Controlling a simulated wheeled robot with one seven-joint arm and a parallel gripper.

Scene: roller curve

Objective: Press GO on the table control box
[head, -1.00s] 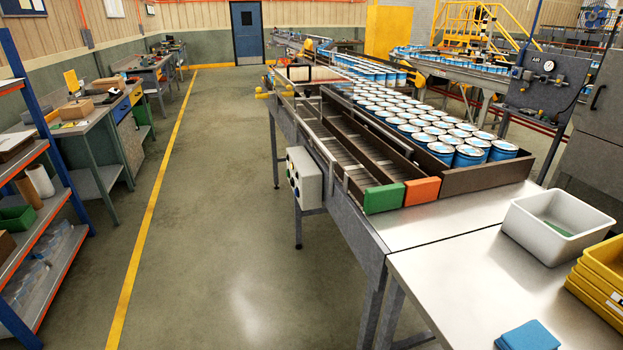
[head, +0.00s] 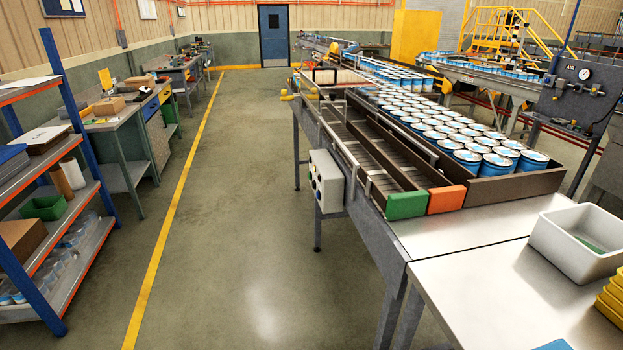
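The control box (head: 327,181) is a light grey box fixed to the left side of the conveyor table, low beside its frame. Its button face points to the left and is seen at a steep angle. Small dark and coloured buttons show on that face, but I cannot tell which one is GO. The conveyor table (head: 367,225) runs away from me, with roller lanes and rows of blue cans with white lids. My gripper does not show in the head view.
Green (head: 406,204) and orange (head: 446,199) blocks end the lanes. A steel table (head: 495,290) with a white bin (head: 583,243) stands at the near right. A shelf rack (head: 48,190) stands at left. The floor (head: 235,215) between rack and conveyor is clear.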

